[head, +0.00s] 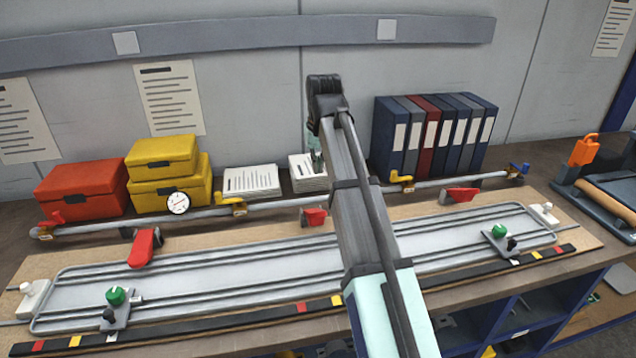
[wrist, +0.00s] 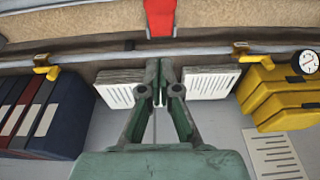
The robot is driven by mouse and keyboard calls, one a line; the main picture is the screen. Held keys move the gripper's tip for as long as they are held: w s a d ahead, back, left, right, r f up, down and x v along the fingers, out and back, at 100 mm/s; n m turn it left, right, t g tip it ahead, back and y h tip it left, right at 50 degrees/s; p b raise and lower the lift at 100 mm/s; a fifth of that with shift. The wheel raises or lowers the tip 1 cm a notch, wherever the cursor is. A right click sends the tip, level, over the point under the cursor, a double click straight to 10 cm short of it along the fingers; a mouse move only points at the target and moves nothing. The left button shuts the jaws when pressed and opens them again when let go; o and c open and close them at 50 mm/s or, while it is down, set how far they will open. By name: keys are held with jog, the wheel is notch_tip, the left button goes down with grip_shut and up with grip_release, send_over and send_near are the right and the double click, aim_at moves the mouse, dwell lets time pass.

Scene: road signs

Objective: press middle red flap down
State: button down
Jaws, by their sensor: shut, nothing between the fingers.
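The middle red flap (head: 314,218) is on the near side of the long grey rail, just left of my arm in the head view. In the wrist view the red flap (wrist: 160,17) is at the top centre, beyond my fingertips. My gripper (wrist: 165,70) is shut and empty, its fingers pointing toward the rail and flap, with a visible gap to the flap. In the head view my gripper is mostly hidden behind my arm. A left red flap (head: 146,247) reaches toward the front, and a right red flap (head: 460,194) sits by the rail's right part.
The rail (head: 275,206) has yellow clamps (head: 401,181). Behind it stand red and yellow boxes (head: 164,158), paper stacks (head: 251,181) and binders (head: 433,135). In front lies a grey tray-like fixture (head: 220,278) with green knobs (head: 116,296).

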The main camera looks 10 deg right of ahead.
jog(key=p, duration=0.2)
send_over(317, 211)
jog(key=w, duration=0.1)
jog(key=x, duration=0.3)
jog(key=s+x, duration=0.1)
jog(key=x, duration=0.4)
jog(key=shift+s+d+f, duration=0.1)
jog(key=shift+s+f, duration=0.2)
jog(key=shift+f, duration=0.25)
jog(key=shift+s+f+p, duration=0.65)
jog(key=shift+s+f, duration=0.05)
jog(key=shift+f, duration=0.3)
jog(key=shift+s+f, duration=0.35)
jog(key=shift+f, duration=0.45)
